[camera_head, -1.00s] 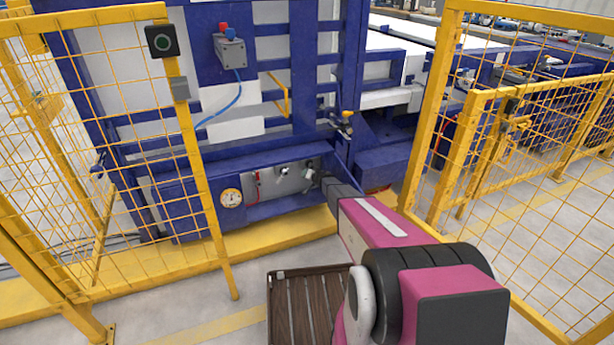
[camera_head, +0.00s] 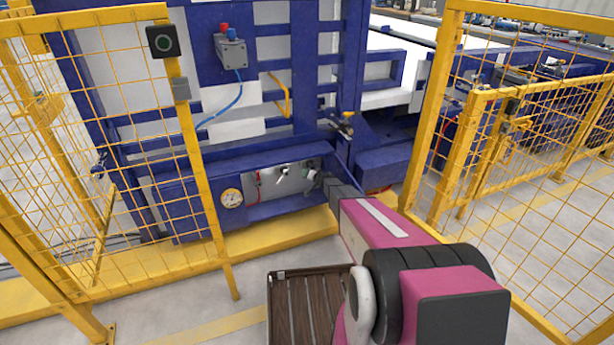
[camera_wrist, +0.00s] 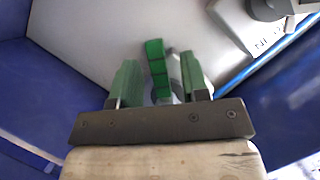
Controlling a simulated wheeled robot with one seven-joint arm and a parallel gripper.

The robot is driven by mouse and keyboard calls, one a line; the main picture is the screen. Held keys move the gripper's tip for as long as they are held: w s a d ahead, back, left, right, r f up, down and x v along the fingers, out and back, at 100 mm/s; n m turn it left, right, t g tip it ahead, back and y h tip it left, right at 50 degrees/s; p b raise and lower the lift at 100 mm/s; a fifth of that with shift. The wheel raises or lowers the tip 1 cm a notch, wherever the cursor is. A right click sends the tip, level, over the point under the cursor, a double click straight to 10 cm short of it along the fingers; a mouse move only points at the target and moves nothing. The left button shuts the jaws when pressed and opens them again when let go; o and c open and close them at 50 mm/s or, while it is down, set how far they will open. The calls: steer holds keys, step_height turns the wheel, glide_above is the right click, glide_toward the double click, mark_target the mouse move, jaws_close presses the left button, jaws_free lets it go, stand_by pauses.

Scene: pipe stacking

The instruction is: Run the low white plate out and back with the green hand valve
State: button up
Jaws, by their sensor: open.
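The green hand valve (camera_wrist: 157,68) shows in the wrist view against a pale panel, its handle between my finger pads. My gripper (camera_wrist: 158,78) is open, with one green pad on each side of the handle and gaps between. In the head view my gripper (camera_head: 314,180) is at the recessed pale panel low on the blue machine; the green handle cannot be made out there. A low white plate (camera_head: 390,98) shows at the right, under a blue frame; another white sheet (camera_head: 234,123) is on the machine's front. I cannot tell which one the task names.
A round gauge (camera_head: 231,198) is left of the valve panel. A grey part with a label (camera_wrist: 262,22) is at the wrist view's upper right. Yellow mesh fences (camera_head: 110,150) stand on both sides. A brown slatted tray (camera_head: 290,310) is beside my arm.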

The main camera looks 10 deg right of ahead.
steer(key=v, duration=0.6)
steer(key=shift+s, duration=0.25)
steer(key=shift+d, duration=0.15)
steer(key=shift+r, duration=0.1)
stand_by(0.6)
steer(key=s+d+r+m+g+h, duration=0.1)
steer(key=s+d+r+h, duration=0.2)
steer(key=s+r+h, duration=0.35)
steer(key=s+d+r+m+g+h, duration=0.15)
steer(key=s+d+r+h, duration=0.25)
steer(key=s+r, duration=0.45)
steer(key=s+a+r+n+g+y, duration=0.1)
steer(key=s+a+g, duration=0.1)
steer(key=s, duration=0.8)
steer(key=s+a+r+n+g+y, duration=0.1)
steer(key=s+a+r+n+g, duration=0.1)
steer(key=s, duration=0.8)
steer(key=s+a+r+n+g+y, duration=0.1)
steer(key=s+a+r+n+g, duration=0.1)
steer(key=s+g, duration=0.4)
steer(key=s+a, duration=0.1)
steer(key=s, duration=0.3)
steer(key=shift+s+a, duration=0.2)
steer(key=shift+s, duration=0.2)
